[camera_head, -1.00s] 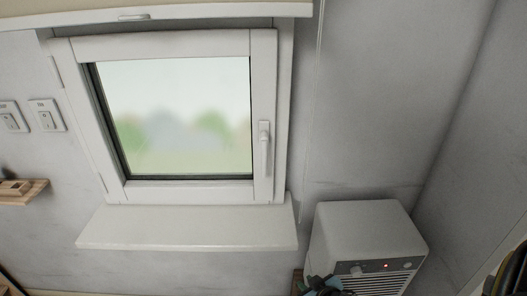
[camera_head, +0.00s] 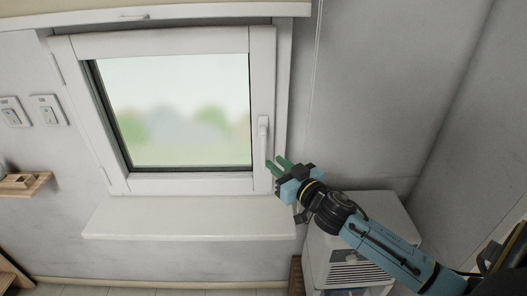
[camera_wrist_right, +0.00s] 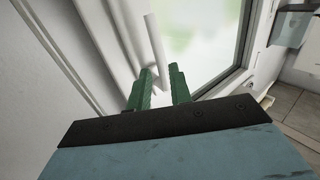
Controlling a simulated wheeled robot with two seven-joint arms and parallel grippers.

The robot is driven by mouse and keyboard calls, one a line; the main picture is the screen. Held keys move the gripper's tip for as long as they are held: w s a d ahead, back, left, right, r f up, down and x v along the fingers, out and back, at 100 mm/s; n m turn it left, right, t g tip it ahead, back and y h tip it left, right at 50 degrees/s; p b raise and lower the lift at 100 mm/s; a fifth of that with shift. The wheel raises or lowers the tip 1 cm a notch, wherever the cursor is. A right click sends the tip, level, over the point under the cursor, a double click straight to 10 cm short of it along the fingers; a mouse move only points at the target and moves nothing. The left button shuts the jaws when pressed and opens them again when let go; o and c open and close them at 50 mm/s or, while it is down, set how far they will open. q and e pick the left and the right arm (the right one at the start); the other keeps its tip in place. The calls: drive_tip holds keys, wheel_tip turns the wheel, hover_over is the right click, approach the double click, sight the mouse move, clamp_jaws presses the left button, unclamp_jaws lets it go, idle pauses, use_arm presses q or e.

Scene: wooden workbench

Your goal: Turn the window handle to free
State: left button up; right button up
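The white window (camera_head: 180,110) is closed in the wall. Its white handle (camera_head: 263,138) is on the right side of the sash and points straight down. My right gripper (camera_head: 276,164) is just below and right of the handle's lower end, with green fingers apart. In the right wrist view the handle (camera_wrist_right: 157,50) reaches down toward the gap between the green fingertips of the gripper (camera_wrist_right: 162,80). I cannot tell whether they touch it. My left gripper is not in view.
A white sill (camera_head: 190,219) juts out below the window. A white box-shaped appliance (camera_head: 385,212) stands under my right arm. Wall switches (camera_head: 48,110) and a small wooden shelf (camera_head: 22,185) are at the left.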

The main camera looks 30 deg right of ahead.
sight(265, 155)
drive_tip(key=w, duration=0.6)
drive_tip(key=shift+w+a, duration=0.15)
drive_tip(key=shift+w, duration=0.25)
clamp_jaws()
